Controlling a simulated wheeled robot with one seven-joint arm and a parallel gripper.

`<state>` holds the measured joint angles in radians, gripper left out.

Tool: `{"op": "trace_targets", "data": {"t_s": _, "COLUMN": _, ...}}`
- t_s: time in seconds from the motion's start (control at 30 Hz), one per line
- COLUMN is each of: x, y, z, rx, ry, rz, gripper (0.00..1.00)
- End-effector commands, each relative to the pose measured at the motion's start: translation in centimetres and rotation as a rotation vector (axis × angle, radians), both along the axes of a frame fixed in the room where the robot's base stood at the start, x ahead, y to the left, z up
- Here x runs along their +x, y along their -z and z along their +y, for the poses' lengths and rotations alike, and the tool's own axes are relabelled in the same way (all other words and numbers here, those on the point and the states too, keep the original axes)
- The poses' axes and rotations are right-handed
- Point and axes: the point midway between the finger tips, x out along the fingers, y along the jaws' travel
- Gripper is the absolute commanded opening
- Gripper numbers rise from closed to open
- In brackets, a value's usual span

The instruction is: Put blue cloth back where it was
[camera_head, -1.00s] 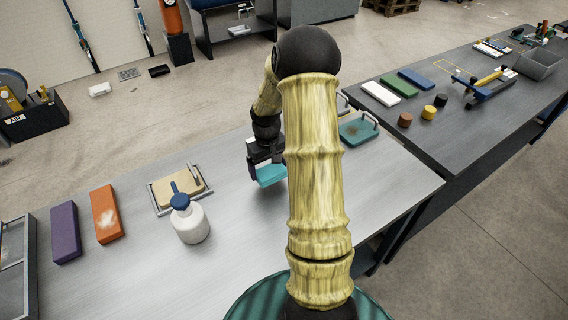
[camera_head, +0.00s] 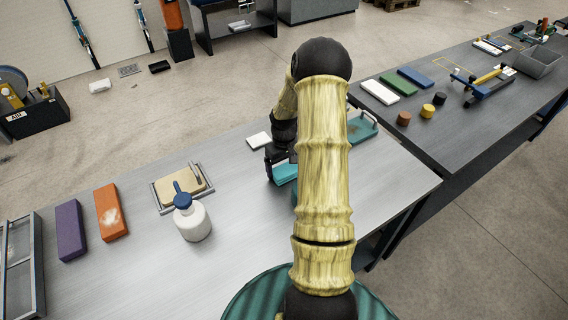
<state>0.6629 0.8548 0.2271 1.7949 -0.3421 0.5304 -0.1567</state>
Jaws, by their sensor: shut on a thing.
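My gripper (camera_head: 281,166) is shut on a flat teal-blue piece, the blue cloth (camera_head: 285,175). It holds the cloth over the grey near table, close to its middle. My arm hides the right part of the cloth, and I cannot tell whether the cloth touches the table. A teal tray with handles (camera_head: 362,128) lies to the right behind my arm, partly hidden. A small white pad (camera_head: 258,141) lies just behind and left of my gripper.
A white bottle with a blue pump (camera_head: 192,218), a tan board in a metal tray (camera_head: 182,188), and orange (camera_head: 111,212) and purple (camera_head: 70,230) blocks stand to the left. The near table's right front (camera_head: 385,190) is clear. A second table (camera_head: 470,125) holds several items.

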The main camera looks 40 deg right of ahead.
Motion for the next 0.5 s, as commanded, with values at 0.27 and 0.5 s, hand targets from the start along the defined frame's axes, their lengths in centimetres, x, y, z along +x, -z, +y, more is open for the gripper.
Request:
{"op": "trace_targets", "data": {"t_s": 0.27, "x": 0.04, "y": 0.17, "z": 0.01, "rx": -0.001, "ry": 0.000, "rz": -0.001, "gripper": 0.69}}
{"op": "trace_targets", "data": {"t_s": 0.5, "x": 0.04, "y": 0.21, "z": 0.02, "rx": 0.000, "ry": 0.000, "rz": -0.001, "gripper": 1.00}}
